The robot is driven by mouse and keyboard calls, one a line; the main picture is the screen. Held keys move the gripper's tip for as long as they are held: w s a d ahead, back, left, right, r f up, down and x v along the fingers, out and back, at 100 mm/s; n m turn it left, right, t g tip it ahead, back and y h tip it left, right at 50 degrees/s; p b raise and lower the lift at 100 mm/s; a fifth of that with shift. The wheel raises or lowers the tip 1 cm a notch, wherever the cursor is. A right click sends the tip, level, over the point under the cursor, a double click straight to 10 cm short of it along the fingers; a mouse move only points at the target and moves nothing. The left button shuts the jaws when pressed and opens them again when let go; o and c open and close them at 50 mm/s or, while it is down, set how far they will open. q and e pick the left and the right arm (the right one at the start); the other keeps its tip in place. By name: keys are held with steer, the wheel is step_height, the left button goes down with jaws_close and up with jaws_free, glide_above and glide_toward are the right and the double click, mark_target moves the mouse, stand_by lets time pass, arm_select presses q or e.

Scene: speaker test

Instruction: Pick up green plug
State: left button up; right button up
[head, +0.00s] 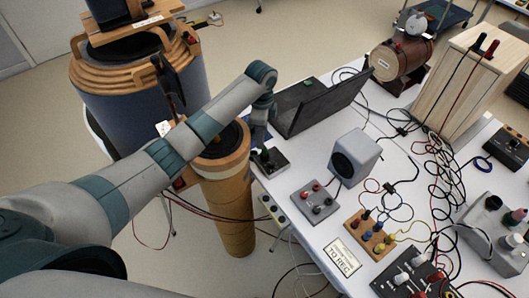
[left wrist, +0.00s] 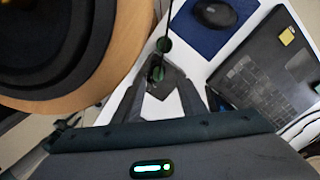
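The green plug (head: 266,154) stands on a small dark box (head: 277,163) at the left edge of the white table. In the left wrist view the plug (left wrist: 156,73) is dark green and shows just ahead of and between my fingertips, over the dark box (left wrist: 176,84). My left gripper (left wrist: 160,88) is open, its two fingers spread, with nothing visibly held. In the head view my left gripper (head: 263,108) points down above the box, partly hidden by my own wrist. The gap between the fingers and plug is hard to judge. My right gripper is not in view.
A laptop (head: 318,101) lies right of the gripper. A grey speaker cube (head: 355,154) and a grey terminal box (head: 315,201) stand nearby. A large wooden-rimmed coil (left wrist: 130,70) is close on the left. A mouse (left wrist: 215,13) lies on a blue pad (left wrist: 190,30). Cables clutter the table's right.

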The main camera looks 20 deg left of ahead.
mark_target(265, 148)
arm_select(q)
steer(key=shift+s+d+f+p, duration=0.15)
steer(key=shift+d+f+p, duration=0.1)
steer(key=shift+f+p, duration=0.35)
steer(key=f, duration=0.1)
steer(key=f+p, duration=0.1)
steer(key=f, duration=0.1)
steer(key=shift+s+d, duration=0.1)
steer(key=shift+d, duration=0.2)
steer(key=shift+f, duration=0.45)
steer(key=c, duration=0.9)
jaws_close()
